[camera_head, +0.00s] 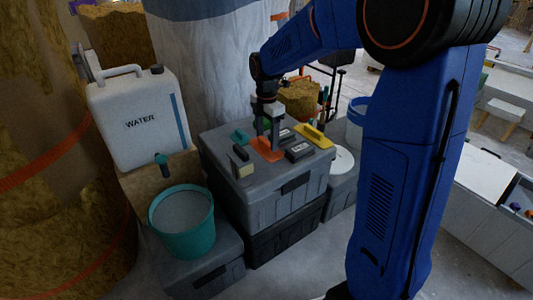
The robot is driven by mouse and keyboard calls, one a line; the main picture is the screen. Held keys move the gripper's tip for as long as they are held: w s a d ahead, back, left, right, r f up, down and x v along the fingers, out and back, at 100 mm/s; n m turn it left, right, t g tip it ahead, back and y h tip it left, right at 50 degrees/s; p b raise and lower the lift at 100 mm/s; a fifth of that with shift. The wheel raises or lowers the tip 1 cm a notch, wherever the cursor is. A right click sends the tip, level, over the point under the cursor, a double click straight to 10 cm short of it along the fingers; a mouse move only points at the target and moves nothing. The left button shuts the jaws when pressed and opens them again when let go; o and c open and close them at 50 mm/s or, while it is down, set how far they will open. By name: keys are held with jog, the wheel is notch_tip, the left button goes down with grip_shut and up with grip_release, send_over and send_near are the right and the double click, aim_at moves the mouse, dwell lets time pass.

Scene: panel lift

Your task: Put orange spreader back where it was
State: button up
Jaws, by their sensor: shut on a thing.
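The orange spreader (267,150) is on or just above the lid of the grey toolbox (222,159); I cannot tell whether it touches the lid. My gripper (268,135) points down over the spreader and is shut on it. The gripper's fingers hide part of the spreader.
On the same lid are a yellow tool (313,136), a dark block (299,151), a teal tool (239,137) and a small dark-and-beige block (242,161) close by. A teal bucket (184,247) and a white water canister (140,118) stand left. The lid's front edge is mostly clear.

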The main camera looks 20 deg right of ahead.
aim_at(267, 151)
jog(key=shift+f, duration=3.1)
jog(key=o, duration=1.1)
jog(key=shift+f, duration=0.15)
notch_tip(267, 151, up, 12)
jog(key=shift+r, duration=0.2)
